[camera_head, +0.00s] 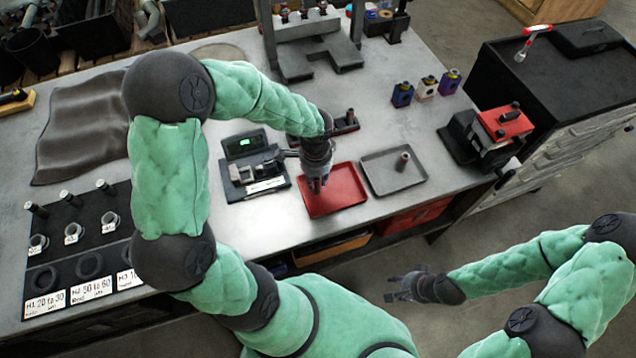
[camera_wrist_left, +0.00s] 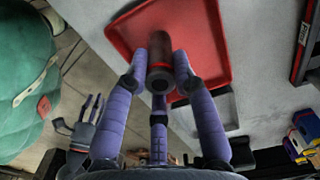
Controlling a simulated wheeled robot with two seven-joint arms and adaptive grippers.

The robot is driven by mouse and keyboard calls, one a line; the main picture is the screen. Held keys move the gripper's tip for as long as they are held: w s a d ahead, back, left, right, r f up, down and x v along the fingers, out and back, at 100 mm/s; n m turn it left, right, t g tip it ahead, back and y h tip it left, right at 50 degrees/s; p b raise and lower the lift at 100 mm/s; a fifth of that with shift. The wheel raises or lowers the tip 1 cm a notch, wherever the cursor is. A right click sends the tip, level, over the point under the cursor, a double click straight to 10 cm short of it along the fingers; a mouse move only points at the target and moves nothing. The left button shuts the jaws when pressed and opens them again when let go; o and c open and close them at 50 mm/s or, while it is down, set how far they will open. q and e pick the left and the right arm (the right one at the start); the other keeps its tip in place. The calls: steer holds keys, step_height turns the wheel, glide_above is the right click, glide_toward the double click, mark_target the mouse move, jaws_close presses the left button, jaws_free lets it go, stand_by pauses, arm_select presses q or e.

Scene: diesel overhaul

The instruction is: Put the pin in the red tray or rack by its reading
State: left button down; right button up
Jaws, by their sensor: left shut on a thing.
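My left gripper (camera_head: 316,186) is over the red tray (camera_head: 345,200), near its left side. In the left wrist view its purple fingers (camera_wrist_left: 160,85) are shut on a dark brown hollow pin (camera_wrist_left: 158,50), with the red tray (camera_wrist_left: 212,45) behind it. I cannot tell whether the pin touches the tray. The measuring device (camera_head: 252,170) has a lit green display (camera_head: 246,143), too small to read. The black rack (camera_head: 70,238) at the left has labelled holes and several pins and rings. My right gripper (camera_head: 393,288) is open and empty, in front of the bench.
A dark holder (camera_head: 345,126) with a pin stands behind. A red-topped device (camera_head: 500,125) stands at the bench's right end.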

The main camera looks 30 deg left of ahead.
mark_target(318, 183)
arm_select(q)
steer(key=shift+w+f, duration=0.3)
steer(key=shift+f, duration=0.05)
steer(key=shift+w+f+b, duration=0.2)
steer(key=shift+f+b, duration=0.15)
steer(key=shift+f, duration=1.35)
steer(key=shift+f, duration=0.15)
steer(key=c, duration=1)
jaws_free()
